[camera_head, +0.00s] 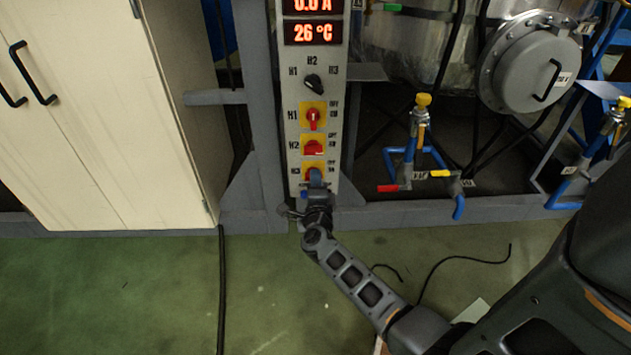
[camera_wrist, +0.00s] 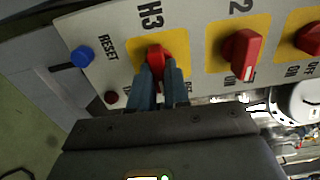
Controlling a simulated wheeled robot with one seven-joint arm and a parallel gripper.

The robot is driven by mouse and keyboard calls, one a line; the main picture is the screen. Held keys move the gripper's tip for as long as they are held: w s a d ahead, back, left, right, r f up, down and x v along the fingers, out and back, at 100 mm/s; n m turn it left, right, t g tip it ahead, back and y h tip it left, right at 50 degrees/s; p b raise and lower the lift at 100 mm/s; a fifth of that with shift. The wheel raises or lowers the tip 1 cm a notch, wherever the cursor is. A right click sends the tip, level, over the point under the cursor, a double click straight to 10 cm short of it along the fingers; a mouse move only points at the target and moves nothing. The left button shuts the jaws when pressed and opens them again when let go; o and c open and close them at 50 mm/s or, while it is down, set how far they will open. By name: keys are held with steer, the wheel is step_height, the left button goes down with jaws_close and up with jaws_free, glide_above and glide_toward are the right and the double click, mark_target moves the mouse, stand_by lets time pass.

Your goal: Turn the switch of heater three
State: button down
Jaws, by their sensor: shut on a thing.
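The heater three switch is a red knob (camera_wrist: 155,56) on a yellow plate, labelled H3, on the grey control panel. In the wrist view my gripper (camera_wrist: 160,75) has its two fingers closed around this knob, covering its lower part. In the head view the H3 switch (camera_head: 313,168) is the lowest of three red switches, and my gripper (camera_head: 316,180) is at it, hiding much of it. The exact angle of the H3 knob is hard to tell behind the fingers.
The H2 switch (camera_wrist: 242,54) sits beside H3, with the H1 switch (camera_wrist: 309,39) beyond. A blue reset button (camera_wrist: 81,56) is on H3's other side. A black selector (camera_head: 313,83) and red displays (camera_head: 313,32) are higher up. A cream cabinet (camera_head: 90,110) stands left; valves (camera_head: 420,150) are right.

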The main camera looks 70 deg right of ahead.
steer(key=shift+f, duration=0.1)
steer(key=c, duration=1.1)
jaws_free()
steer(key=p+v, duration=0.2)
steer(key=v, duration=0.5)
steer(key=shift+s+a, duration=0.2)
steer(key=shift+a, duration=0.15)
steer(key=s+a+r+n+t+y, duration=0.3)
steer(key=a+n, duration=0.3)
steer(key=a, duration=0.1)
steer(key=s+a+r+n+t+y, duration=0.2)
steer(key=a+n+t, duration=0.1)
steer(key=a+n, duration=0.25)
steer(key=s+a+r+n+t+y, duration=0.3)
steer(key=a+n, duration=0.2)
steer(key=a, duration=0.3)
steer(key=s+a+r+n+y, duration=0.9)
steer(key=s+a+r+n, duration=0.25)
steer(key=n, duration=0.35)
step_height(320, 180, up, 23)
steer(key=g+p, duration=0.1)
steer(key=p, duration=2)
steer(key=shift+w+a+p, duration=0.3)
steer(key=shift+w, duration=0.05)
